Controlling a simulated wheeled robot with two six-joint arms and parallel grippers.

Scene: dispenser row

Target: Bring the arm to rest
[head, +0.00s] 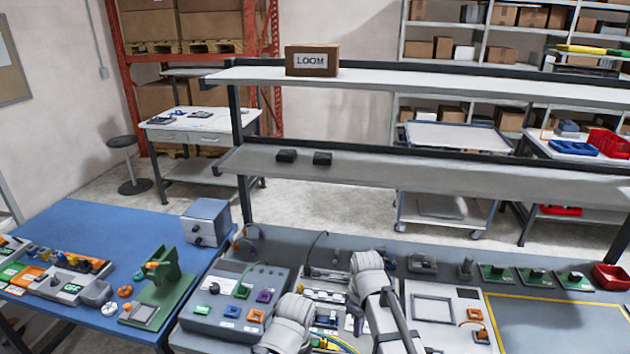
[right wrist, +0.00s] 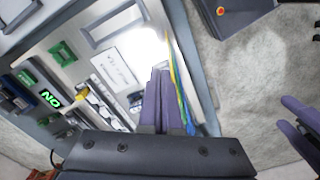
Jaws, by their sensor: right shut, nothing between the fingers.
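In the right wrist view my right gripper (right wrist: 165,105) is shut and empty. Its purple-grey fingers point over a bench panel, beside a bundle of yellow, green and blue cables (right wrist: 180,90). I cannot tell whether they touch anything. In the head view light grey links of my arm stand in front of the middle of the bench, and the fingers do not show clearly. Two purple finger-like shapes at the right edge of the wrist view, over the floor, look like my left gripper (right wrist: 303,125). Their opening is not clear.
Below my arm stands a grey bench with a module panel (head: 232,295), a white panel (head: 450,310) and a red bin (head: 611,276). A blue table (head: 85,225) with a green fixture (head: 165,285) is at left. A two-tier shelf (head: 410,175) runs behind.

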